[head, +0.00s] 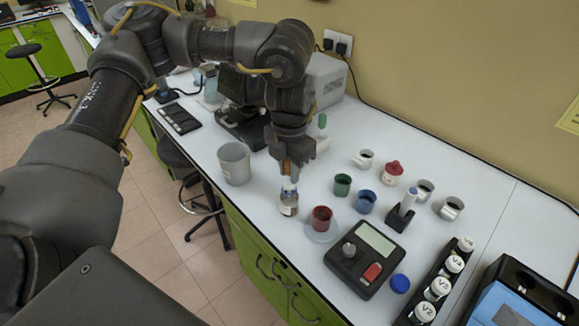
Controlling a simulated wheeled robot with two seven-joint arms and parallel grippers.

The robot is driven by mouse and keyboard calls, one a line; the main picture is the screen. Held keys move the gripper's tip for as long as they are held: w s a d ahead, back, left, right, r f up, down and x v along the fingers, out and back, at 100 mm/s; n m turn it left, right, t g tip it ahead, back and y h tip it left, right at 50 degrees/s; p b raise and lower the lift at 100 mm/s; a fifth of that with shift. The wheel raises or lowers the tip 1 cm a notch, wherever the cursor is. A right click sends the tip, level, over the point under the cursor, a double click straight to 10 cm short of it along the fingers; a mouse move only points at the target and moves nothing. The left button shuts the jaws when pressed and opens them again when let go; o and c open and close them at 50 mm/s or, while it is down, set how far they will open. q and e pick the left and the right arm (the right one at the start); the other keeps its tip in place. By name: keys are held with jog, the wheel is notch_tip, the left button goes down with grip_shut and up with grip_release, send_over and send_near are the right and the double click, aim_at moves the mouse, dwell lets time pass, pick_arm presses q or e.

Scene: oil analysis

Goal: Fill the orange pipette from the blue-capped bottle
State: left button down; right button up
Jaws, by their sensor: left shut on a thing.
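My left gripper (290,160) points down over the bench and is shut on the orange pipette (290,172). Only a short orange part of the pipette shows below the fingers. A small bottle (288,207) with a pale label stands upright directly below it. The pipette's lower end meets the bottle's pale top in the picture; I cannot tell how far inside it is. A blue cap (400,284) lies apart on the bench, right of a black device. My right gripper is not in view.
A red cup (322,219) on a clear dish, a green cup (342,185) and a blue cup (366,202) stand right of the bottle. A grey beaker (234,163) is left. The black device (365,258) and a vial rack (437,287) stand in front right.

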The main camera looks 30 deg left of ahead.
pick_arm(q)
jog(key=shift+f+b, duration=0.5)
jog(key=shift+f, duration=0.55)
jog(key=shift+s+f, duration=0.1)
jog(key=c, duration=1.9)
grip_release()
grip_shut()
jog(key=shift+o, duration=0.7)
grip_release()
jog(key=shift+s, duration=0.1)
jog(key=shift+f, duration=0.1)
